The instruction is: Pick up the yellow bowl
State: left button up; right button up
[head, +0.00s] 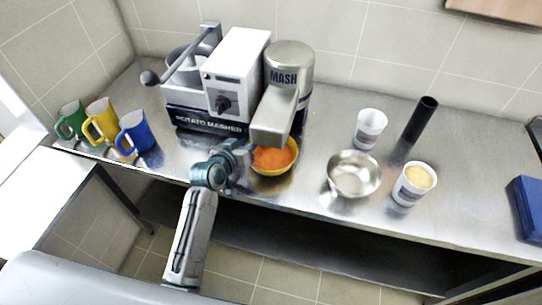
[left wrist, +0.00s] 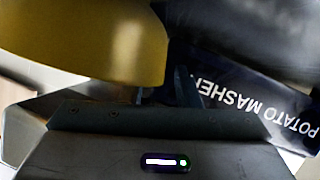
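The yellow bowl (head: 274,172) holds orange mash and sits on the steel counter under the spout of the potato masher (head: 238,75). My left gripper (head: 243,158) is at the bowl's left side, close against its rim. In the left wrist view the bowl (left wrist: 95,45) fills the upper left, and a dark finger of my left gripper (left wrist: 165,92) shows just beside its wall. The other finger is not clear, so I cannot tell whether the fingers are closed on the rim. My right gripper is not in view.
Green (head: 71,119), yellow (head: 101,121) and blue (head: 136,133) mugs stand at the left. To the right are a steel bowl (head: 353,176), a white cup (head: 369,128), a filled cup (head: 413,184), a black cylinder (head: 420,119) and a blue box (head: 527,208).

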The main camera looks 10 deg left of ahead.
pick_arm(q)
jog(key=shift+c, duration=0.3)
grip_shut()
